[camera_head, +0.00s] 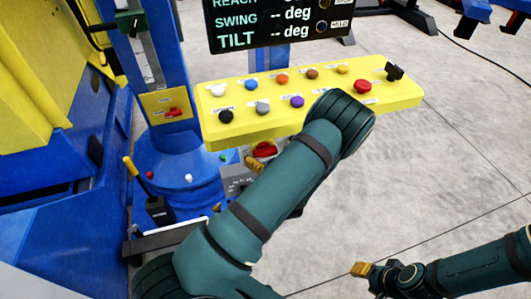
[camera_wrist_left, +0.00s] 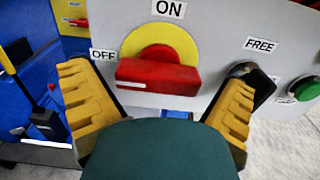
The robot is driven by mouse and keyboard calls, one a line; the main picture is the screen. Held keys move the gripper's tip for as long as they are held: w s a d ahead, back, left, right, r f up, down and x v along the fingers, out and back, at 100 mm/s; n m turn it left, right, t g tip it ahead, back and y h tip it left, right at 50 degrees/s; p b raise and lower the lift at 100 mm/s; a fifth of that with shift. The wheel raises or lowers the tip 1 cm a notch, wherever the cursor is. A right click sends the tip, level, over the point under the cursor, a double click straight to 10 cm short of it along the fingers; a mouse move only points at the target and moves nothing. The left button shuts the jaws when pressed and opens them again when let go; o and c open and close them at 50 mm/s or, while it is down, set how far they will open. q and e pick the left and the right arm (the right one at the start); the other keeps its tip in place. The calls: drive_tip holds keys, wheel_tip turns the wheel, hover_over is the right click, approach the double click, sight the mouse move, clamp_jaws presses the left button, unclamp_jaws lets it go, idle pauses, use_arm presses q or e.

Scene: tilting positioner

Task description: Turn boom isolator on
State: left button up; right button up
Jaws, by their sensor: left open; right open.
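The isolator is a red rotary handle (camera_wrist_left: 158,77) on a yellow disc (camera_wrist_left: 160,42), set on a grey panel. Its bar lies roughly level, with a white mark at the left end, on the side of the OFF label (camera_wrist_left: 103,55); the ON label (camera_wrist_left: 168,9) is above. My left gripper (camera_wrist_left: 155,84) is open, with one finger to each side of the handle and no visible grip on it. In the head view the red handle (camera_head: 264,149) shows beside the left gripper (camera_head: 256,167), partly hidden by my arm. My right gripper (camera_head: 362,270) is open and empty at the lower right.
A yellow button console (camera_head: 310,97) stands behind my left arm, under a display (camera_head: 280,22). A FREE switch (camera_wrist_left: 243,69) and green button (camera_wrist_left: 306,89) are right of the isolator. A blue column (camera_head: 180,160) and upright lever (camera_head: 130,166) stand left.

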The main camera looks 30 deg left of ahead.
use_arm(q)
drive_tip(key=shift+w+a, duration=0.4)
drive_tip(key=shift+a, duration=0.05)
drive_tip(key=c, duration=0.9)
